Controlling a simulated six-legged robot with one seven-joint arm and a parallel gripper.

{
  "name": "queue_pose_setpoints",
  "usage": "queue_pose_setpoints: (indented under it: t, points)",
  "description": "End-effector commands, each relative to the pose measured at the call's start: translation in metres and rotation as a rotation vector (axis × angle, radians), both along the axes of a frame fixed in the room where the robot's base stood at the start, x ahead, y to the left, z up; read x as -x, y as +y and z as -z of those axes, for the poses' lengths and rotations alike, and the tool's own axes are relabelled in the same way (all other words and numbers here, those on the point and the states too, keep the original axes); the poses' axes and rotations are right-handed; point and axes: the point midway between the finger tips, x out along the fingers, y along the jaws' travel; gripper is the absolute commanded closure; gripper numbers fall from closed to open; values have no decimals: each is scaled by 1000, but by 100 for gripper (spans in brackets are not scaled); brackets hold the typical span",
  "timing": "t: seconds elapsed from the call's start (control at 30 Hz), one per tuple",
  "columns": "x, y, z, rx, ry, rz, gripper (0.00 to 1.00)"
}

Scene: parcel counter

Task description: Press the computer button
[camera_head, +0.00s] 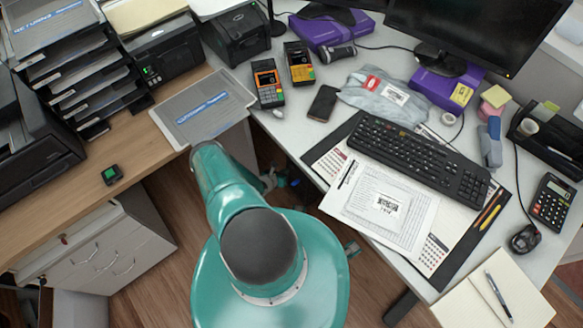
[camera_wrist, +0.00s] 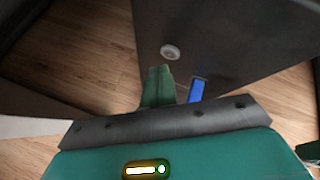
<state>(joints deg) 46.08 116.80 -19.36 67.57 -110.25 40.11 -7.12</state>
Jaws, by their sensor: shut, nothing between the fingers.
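In the wrist view a dark grey computer case (camera_wrist: 235,45) fills the upper right. A round pale button (camera_wrist: 171,51) sits on its face near the left edge. My gripper (camera_wrist: 160,71) shows as green fingers shut together with nothing between them. The fingertips are just below the button in the picture, with a small visible gap. I cannot tell how far they are from it in depth.
A blue label (camera_wrist: 197,90) is on the case right of my fingers. Wooden floor (camera_wrist: 90,60) lies open to the left. In the head view a desk (camera_head: 290,140) holds a keyboard (camera_head: 415,160), papers and card terminals. A drawer cabinet (camera_head: 100,255) stands at left.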

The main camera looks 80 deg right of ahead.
Motion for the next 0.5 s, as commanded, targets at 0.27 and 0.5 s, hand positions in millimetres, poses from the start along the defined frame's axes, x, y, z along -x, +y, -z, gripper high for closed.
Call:
queue_pose_setpoints:
  t: [0.27, 0.5]
  points:
    - [3, -4, 0, 0, 0, -1, 100]
    - [6, -7, 0, 0, 0, 0, 100]
